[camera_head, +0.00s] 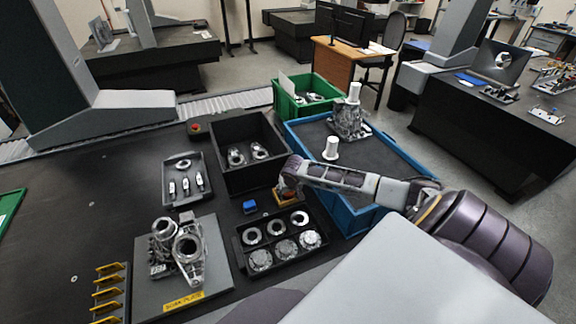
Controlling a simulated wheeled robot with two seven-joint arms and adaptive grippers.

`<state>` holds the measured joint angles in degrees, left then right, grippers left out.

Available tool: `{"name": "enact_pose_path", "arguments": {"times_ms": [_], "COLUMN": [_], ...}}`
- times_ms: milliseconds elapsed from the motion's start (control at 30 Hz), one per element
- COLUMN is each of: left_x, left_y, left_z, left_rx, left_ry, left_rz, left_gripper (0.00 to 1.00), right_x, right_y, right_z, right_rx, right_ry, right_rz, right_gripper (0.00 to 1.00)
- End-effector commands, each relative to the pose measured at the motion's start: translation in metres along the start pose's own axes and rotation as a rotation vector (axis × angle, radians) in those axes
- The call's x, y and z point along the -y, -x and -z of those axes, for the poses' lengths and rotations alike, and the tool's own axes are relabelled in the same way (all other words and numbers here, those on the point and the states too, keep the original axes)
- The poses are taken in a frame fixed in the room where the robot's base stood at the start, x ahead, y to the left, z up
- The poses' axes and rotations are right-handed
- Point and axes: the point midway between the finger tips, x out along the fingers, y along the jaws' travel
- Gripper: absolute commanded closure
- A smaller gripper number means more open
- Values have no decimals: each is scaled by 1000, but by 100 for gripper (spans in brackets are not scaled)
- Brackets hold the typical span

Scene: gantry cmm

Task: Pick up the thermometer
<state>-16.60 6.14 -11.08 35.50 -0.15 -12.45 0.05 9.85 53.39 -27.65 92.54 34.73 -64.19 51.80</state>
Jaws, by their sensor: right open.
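My right arm reaches in from the right, and its gripper (289,189) points down at the table beside the blue bin. The gripper is open, though its fingers show small and dark. A small orange-yellow item (287,198) lies right under and around the fingertips, partly hidden by them; I cannot tell if they touch it. A small blue block (249,207) sits on the dark table to the left of the gripper. Nothing can be surely made out as a thermometer. My left gripper is out of view.
A black tray (241,262) of rings and round metal parts lies just in front of the gripper. A deep black bin (233,181) stands behind left. A blue bin (377,212) with a dark inside is at right. A grey plate (150,290) bears a metal casting.

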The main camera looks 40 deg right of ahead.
Motion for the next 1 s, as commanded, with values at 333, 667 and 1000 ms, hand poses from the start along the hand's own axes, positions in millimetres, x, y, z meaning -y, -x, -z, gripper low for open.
{"name": "enact_pose_path", "arguments": {"times_ms": [333,667,1000], "left_x": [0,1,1], "left_y": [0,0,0], "left_z": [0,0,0], "left_rx": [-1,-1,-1], "left_ry": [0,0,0], "left_rz": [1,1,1], "left_gripper": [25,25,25], "right_x": [0,0,0], "right_y": [0,1,5], "right_z": [0,0,3], "right_rx": [0,-1,-1], "right_ry": [0,0,-1], "right_rz": [0,0,0], "right_gripper": [47,78,78]}}
